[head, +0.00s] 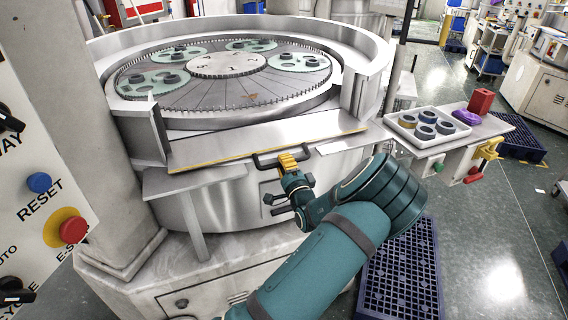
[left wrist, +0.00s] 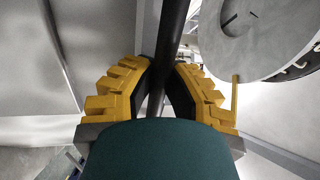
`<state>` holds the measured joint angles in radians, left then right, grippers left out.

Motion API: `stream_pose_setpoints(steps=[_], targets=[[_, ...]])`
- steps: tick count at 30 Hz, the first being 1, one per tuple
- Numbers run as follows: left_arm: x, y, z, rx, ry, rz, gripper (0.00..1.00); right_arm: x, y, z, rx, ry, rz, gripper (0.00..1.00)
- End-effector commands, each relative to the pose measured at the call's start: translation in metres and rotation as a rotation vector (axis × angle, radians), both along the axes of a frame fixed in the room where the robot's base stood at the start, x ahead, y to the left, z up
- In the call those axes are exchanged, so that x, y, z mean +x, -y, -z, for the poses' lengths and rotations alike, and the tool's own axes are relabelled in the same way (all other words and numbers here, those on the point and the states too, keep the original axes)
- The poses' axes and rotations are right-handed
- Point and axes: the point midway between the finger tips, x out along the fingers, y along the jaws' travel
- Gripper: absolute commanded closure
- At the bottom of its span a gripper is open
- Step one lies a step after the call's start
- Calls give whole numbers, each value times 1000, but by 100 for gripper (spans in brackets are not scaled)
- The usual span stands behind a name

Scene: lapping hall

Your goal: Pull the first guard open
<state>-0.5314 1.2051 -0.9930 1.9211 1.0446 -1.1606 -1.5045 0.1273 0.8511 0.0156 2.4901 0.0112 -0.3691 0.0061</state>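The guard (head: 240,146) is a flat grey metal panel with a yellow strip along its front edge, in front of the round lapping table (head: 180,92). A dark bar handle (head: 264,160) sticks out from its front edge. My left gripper (head: 287,160), with yellow fingers, is at this handle. In the left wrist view the dark bar (left wrist: 174,28) runs between the two yellow fingers, whose tips press close on both sides of it. The fingers hide part of the handle in the head view. My right gripper is not in view.
A control panel with a red stop button (head: 73,230) and a blue reset button (head: 39,183) stands close at left. A side shelf at right bears a white tray (head: 402,122) of rings, a purple item and a red block (head: 480,101). A blue crate (head: 425,250) is on the floor.

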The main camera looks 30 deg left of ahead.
Motion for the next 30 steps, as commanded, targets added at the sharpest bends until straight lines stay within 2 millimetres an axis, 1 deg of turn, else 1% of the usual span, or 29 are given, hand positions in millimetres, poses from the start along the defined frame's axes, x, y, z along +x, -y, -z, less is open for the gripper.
stream_pose_setpoints(steps=[2, 5, 13, 21, 25, 30], targets=[[0, 0, -1, -1, -1, 0, 100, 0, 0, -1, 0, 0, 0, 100], [0, 0, -6, -14, -8, 0, 100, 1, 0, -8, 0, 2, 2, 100], [0, 1, -33, -92, -62, 0, 100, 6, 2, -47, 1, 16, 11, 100], [1, 0, -56, -163, -112, 1, 100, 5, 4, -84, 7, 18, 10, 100], [2, -2, -66, -168, -117, 1, 100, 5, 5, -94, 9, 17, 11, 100], [3, -3, -69, -167, -117, 1, 100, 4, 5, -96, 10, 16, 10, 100]])
